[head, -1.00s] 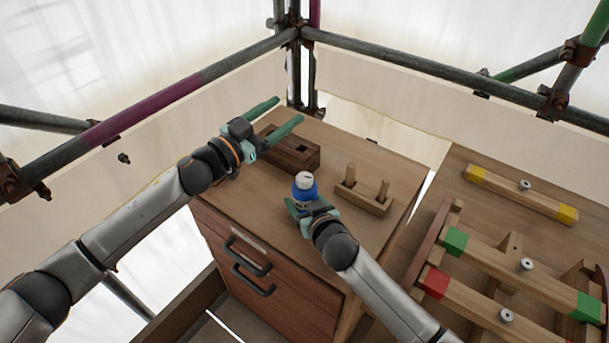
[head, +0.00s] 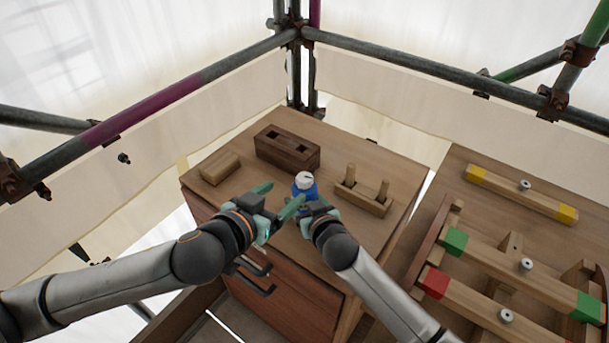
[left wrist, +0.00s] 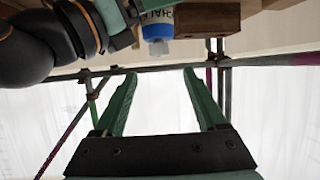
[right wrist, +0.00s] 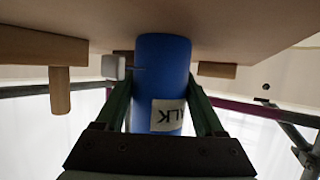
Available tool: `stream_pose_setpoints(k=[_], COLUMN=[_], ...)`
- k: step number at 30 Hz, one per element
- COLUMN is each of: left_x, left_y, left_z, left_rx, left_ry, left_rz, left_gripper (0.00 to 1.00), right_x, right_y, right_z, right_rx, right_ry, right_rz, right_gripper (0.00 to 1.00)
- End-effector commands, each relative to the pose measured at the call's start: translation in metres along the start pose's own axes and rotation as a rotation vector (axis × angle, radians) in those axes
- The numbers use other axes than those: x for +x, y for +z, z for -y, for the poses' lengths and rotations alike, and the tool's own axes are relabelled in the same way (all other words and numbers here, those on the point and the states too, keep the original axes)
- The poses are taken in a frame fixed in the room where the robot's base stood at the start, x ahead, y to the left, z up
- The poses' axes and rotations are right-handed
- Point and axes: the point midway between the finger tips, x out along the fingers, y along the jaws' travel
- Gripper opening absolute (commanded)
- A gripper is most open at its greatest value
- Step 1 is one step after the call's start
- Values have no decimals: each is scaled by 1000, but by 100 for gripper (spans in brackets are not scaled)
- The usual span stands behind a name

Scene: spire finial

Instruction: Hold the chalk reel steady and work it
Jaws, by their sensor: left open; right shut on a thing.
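The chalk reel (head: 304,186) is a blue cylinder with a whitish top, standing over the wooden cabinet top. In the right wrist view its blue body (right wrist: 162,85) carries a white label with dark letters, and a small grey block shows at its side. My right gripper (head: 308,204) is shut on the reel, one finger on each side. My left gripper (head: 280,198) is open and empty, just left of the reel. In the left wrist view the reel (left wrist: 158,26) shows beyond the open fingertips (left wrist: 157,70), apart from them.
A dark wooden block with square holes (head: 288,148) stands behind the reel. A small wooden block (head: 220,167) lies at the left. A two-peg wooden holder (head: 363,192) stands right. Beams with coloured ends (head: 520,194) lie on the right bench. Scaffold pipes (head: 420,68) edge the back.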

Motion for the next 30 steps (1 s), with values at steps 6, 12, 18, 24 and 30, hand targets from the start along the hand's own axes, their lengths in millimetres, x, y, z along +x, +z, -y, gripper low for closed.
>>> stream_pose_setpoints(k=[6,12,18,24,30], left_x=[37,69,94,106,107], left_y=[-1,-2,-2,-2,-1], left_z=[0,0,0,0,0], left_rx=[1,1,1,1,0], left_ry=[-1,0,0,0,0], left_rz=[-2,-4,-3,-3,-3], left_gripper=[74,74,74,74,74], right_x=[0,0,0,0,0], right_y=[0,0,0,0,0], right_z=[0,0,0,0,0], right_rx=[0,0,0,0,0], right_ry=[0,0,0,0,0], right_rz=[1,1,1,1,1], right_gripper=[8,8,8,8,8])
